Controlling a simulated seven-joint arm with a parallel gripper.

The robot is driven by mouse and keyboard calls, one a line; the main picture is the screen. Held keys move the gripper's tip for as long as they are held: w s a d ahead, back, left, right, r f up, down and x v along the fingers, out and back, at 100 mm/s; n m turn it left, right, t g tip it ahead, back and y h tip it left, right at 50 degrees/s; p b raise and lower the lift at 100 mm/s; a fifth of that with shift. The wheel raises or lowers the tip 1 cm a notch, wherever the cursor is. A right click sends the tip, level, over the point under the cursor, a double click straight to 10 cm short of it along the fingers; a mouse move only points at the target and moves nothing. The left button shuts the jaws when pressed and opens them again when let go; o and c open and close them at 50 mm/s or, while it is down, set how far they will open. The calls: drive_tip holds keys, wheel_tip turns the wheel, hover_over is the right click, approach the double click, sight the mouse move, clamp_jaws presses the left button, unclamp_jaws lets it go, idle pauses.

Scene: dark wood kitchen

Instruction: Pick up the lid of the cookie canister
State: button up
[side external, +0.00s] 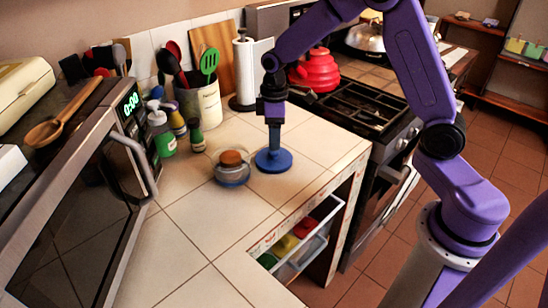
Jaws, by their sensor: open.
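A low, round glass jar (232,176), probably the cookie canister, stands upright on the tiled counter. A brown, cork-like top (232,157) sits on it, apparently its lid. My gripper (274,145) points straight down to the right of the jar, apart from the brown top. Its jaws are open, but seen edge-on, so the gap between them is hidden. Directly below it is a flat blue round piece (273,161) at counter level. I cannot tell whether the gripper touches this piece.
Small bottles (162,132) and a utensil crock (200,102) stand behind the jar. A paper towel holder (243,72) is at the back. The microwave (90,200) is at left, the stove (365,107) with a red kettle (314,70) at right. An open drawer (300,240) juts out in front. The front counter is clear.

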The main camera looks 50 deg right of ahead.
sight(274, 156)
drive_tip(key=shift+w+d+f, duration=0.1)
drive_tip(key=shift+w+f, duration=0.05)
drive_tip(key=shift+f, duration=2.45)
drive_tip(key=c, duration=1.1)
